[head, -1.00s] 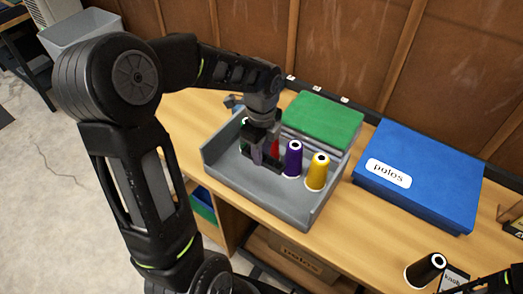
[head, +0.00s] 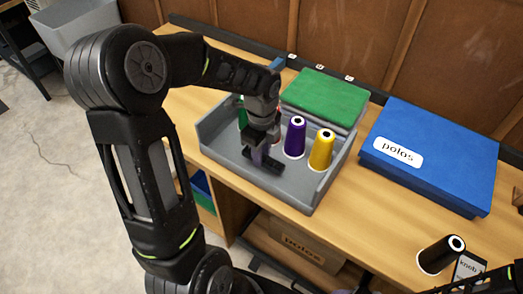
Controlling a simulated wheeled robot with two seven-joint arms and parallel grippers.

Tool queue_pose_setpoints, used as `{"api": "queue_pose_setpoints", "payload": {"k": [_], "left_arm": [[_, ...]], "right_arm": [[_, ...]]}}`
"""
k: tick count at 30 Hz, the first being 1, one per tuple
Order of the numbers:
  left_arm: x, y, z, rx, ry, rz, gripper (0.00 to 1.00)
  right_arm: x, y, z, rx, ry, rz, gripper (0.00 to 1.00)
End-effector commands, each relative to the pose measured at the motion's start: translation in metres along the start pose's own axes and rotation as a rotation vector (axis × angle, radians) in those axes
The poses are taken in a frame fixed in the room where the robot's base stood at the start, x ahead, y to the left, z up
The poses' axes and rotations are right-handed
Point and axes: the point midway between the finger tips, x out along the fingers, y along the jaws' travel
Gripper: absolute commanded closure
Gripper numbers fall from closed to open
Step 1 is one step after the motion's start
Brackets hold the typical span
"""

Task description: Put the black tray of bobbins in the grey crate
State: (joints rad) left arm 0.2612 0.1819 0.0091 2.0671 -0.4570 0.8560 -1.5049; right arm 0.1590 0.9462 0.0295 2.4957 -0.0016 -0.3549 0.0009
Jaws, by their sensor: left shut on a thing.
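The grey crate (head: 222,160) stands on the wooden bench, open at the top with a low front. Inside it stand a purple cone of thread (head: 295,137) and a yellow cone (head: 321,150); green and red cones are partly hidden behind my gripper. My left gripper (head: 262,152) points down inside the crate, in front of the cones, shut on a small dark thing low between its fingers. This may be the black tray (head: 266,165); its contents cannot be made out. Whether it touches the crate floor is unclear.
A green folded stack (head: 325,95) stands behind the crate. A blue box marked polos (head: 430,150) lies to the right. A black cone (head: 440,255) and a small labelled box (head: 468,267) are near the front right. A grey bin (head: 75,25) stands at the far left.

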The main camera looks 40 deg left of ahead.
Motion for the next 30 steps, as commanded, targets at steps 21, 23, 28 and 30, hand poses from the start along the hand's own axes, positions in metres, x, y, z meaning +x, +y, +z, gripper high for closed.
{"api": "queue_pose_setpoints", "payload": {"k": [21, 23, 28, 30], "left_arm": [[0.0166, -0.0001, 0.0001, 0.0, 0.0, 0.0, 0.66], [0.0166, -0.0001, 0.0001, 0.0, 0.0, 0.0, 0.61], [0.0165, -0.0002, 0.0001, 0.0, 0.0, 0.0, 0.48], [0.0165, -0.0001, 0.0, 0.0, 0.0, 0.0, 0.48]], "right_arm": [[0.0108, 0.0042, -0.0004, 0.0, 0.001, 0.0, 0.34], [0.0108, 0.0042, -0.0004, 0.0, 0.001, 0.0, 0.34], [0.0108, 0.0042, -0.0004, 0.0, 0.001, 0.0, 0.34], [0.0108, 0.0042, -0.0004, 0.0, 0.001, 0.0, 0.34]]}}
